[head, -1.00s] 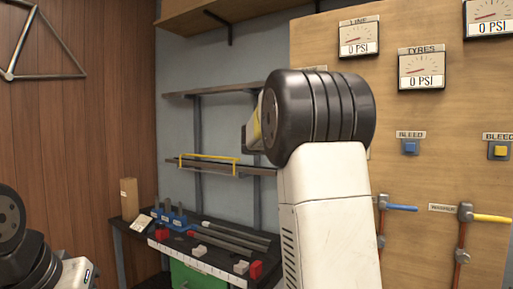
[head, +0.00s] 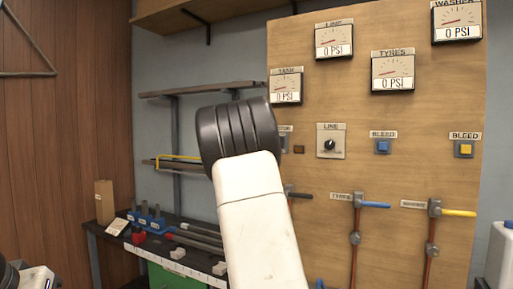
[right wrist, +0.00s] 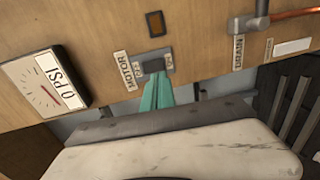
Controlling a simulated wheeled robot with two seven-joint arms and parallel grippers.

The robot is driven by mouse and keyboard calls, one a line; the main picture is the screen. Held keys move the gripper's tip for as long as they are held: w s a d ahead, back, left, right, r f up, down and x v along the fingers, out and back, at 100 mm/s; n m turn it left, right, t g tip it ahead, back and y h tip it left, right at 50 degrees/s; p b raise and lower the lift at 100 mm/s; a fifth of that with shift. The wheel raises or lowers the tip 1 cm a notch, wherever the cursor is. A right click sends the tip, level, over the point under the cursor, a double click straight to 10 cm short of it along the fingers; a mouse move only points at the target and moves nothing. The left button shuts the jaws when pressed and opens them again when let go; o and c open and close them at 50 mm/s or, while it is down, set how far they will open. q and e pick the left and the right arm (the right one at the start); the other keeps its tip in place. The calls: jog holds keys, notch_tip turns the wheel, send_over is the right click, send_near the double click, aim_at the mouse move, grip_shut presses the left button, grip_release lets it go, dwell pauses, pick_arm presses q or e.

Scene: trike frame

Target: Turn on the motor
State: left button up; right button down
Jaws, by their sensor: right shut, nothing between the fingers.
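The motor switch (right wrist: 154,66) is a dark rocker on a grey plate, with a MOTOR label beside it in the right wrist view. Small markings flank the rocker, too small to read surely. My right gripper (right wrist: 156,80) has its teal fingers shut and empty, with the tips right at the switch's near edge. I cannot tell whether they touch it. A dark amber lamp (right wrist: 155,24) sits beyond the switch and also shows in the head view (head: 299,149); it looks unlit. In the head view my right arm hides the switch and the gripper.
The wooden panel (head: 310,230) carries a line knob (head: 330,146), a blue bleed button (head: 382,147), a yellow one (head: 465,149), and valve handles. The tank gauge (head: 286,86) reads 0 PSI. A cluttered workbench (head: 205,262) stands left of the panel.

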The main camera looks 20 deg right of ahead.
jog(key=x, duration=0.6)
jog(key=shift+w+d, duration=0.15)
jog(key=shift+w, duration=0.05)
jog(key=shift+d+f, duration=0.1)
jog(key=shift+d, duration=0.05)
